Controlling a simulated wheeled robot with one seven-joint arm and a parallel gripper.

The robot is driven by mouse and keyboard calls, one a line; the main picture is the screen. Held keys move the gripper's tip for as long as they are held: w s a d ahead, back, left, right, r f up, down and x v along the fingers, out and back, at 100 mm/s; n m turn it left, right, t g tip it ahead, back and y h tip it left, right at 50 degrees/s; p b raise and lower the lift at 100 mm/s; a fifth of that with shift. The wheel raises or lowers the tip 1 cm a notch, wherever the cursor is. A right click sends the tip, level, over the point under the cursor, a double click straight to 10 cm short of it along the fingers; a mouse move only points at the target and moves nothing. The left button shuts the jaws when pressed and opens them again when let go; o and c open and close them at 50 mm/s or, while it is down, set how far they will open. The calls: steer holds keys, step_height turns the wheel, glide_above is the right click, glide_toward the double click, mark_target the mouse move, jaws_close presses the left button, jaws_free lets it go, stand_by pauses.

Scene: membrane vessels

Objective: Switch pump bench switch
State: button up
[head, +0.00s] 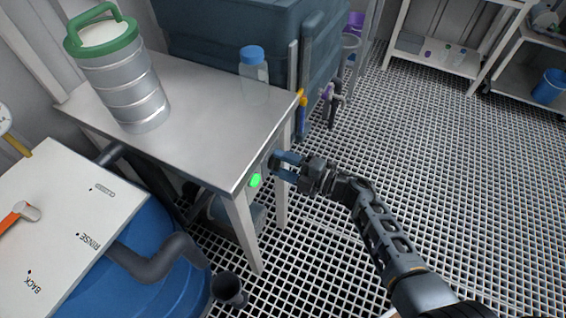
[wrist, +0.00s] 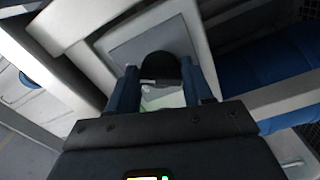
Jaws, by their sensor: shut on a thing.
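The pump bench switch shows in the wrist view as a dark rounded knob (wrist: 160,66) on a grey plate (wrist: 142,44). My gripper (wrist: 161,76) has its two blue fingers on either side of this knob and is shut on it. In the head view my gripper (head: 277,164) reaches in from the right to the bench's side panel, and the knob is mostly hidden by the fingers. A bright green lamp (head: 255,180) glows on the panel just left of the fingers. A pale green patch shows below the knob in the wrist view.
The bench top (head: 205,120) carries a metal canister (head: 132,90) with a green lid and a clear bottle (head: 254,72) with a blue cap. A blue barrel (head: 170,285) and white panel (head: 65,225) stand at left. Grating floor (head: 450,160) is open at right.

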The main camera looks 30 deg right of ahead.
steer(key=o, duration=1)
steer(key=shift+v, duration=3.95)
steer(key=s+a+r+m+h, duration=0.1)
steer(key=s+r+m+h, duration=0.2)
steer(key=s+r+m, duration=0.4)
steer(key=s+a+r+m+h+p, duration=0.1)
steer(key=s+r+m+h, duration=0.3)
steer(key=s, duration=1.2)
steer(key=s+a+r+m+h, duration=0.2)
steer(key=s+r+m+h, duration=0.1)
steer(key=s+r+m, duration=0.8)
steer(key=shift+s+a+r+h+p, duration=0.15)
steer(key=shift+a+r, duration=0.05)
steer(key=shift+r, duration=0.2)
steer(key=shift+s+a+r+h+p, duration=0.15)
steer(key=shift+r, duration=0.25)
